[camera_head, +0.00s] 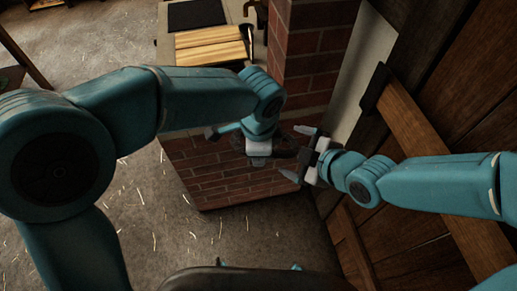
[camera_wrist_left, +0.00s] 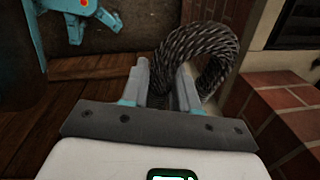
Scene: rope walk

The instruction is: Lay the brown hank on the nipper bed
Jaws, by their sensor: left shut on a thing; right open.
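My left gripper (camera_head: 258,158) points down in front of the brick block in the head view. In the left wrist view its fingers (camera_wrist_left: 164,88) are shut on a thick braided loop (camera_wrist_left: 205,48), dark grey-brown, which arches up and to the right; I take it to be the hank. In the head view the hank is mostly hidden or lost in shadow. My right gripper (camera_head: 298,153) is open just right of the left one, its fingers apart. I cannot tell for sure which surface is the nipper bed; a pale slatted wooden piece (camera_head: 210,46) lies at the back.
A brick block (camera_head: 222,178) stands below my grippers, with a brick pillar (camera_head: 314,45) behind. A dark square pad (camera_head: 195,14) lies beyond the slats. A plank wall (camera_head: 470,95) closes the right side. The straw-strewn floor (camera_head: 165,235) is open at left.

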